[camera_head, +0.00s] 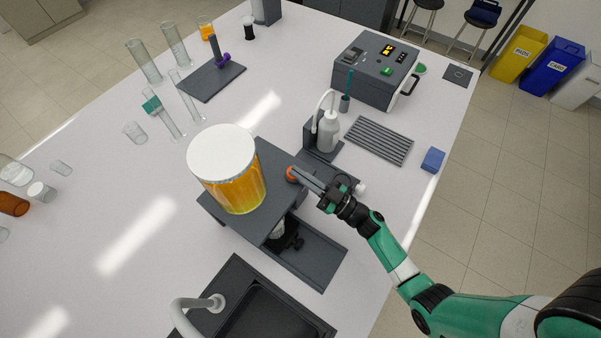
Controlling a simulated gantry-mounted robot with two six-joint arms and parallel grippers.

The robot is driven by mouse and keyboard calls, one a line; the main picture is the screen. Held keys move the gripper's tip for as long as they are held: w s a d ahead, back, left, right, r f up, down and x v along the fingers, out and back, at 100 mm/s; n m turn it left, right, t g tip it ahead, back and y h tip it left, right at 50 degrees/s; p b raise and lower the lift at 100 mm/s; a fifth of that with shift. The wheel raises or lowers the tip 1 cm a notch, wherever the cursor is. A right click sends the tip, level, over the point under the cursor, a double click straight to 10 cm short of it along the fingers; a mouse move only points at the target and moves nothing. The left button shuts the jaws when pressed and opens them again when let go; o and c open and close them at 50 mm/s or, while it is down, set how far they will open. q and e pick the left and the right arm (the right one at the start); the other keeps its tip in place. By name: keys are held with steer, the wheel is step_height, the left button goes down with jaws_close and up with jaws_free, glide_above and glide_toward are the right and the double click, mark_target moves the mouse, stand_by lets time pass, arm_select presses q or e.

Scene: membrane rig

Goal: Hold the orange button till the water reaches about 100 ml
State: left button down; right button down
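The orange button (291,174) sits on the dark rig (276,211), just right of a large jar of orange liquid (238,190) with a white lid. My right gripper (297,172) reaches in from the right, with its fingertips at the button and seemingly touching it. Its fingers look close together, with nothing visible between them. A small clear vessel (278,230) shows partly under the rig's top plate; its water level and any marks cannot be read. My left gripper is not in view.
A dark sink (262,310) with a grey tap (197,305) lies in front of the rig. A white wash bottle (328,131), a ribbed grey rack (379,140) and a blue block (433,160) stand behind my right gripper. Glassware fills the left side.

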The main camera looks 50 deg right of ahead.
steer(key=shift+f, duration=0.85)
steer(key=r+p, duration=0.1)
steer(key=r, duration=0.1)
steer(key=r+p, duration=0.4)
steer(key=shift+a+r, duration=0.15)
steer(key=shift+a, duration=0.15)
steer(key=b+v, duration=0.1)
steer(key=v, duration=0.9)
steer(key=shift+f, duration=0.2)
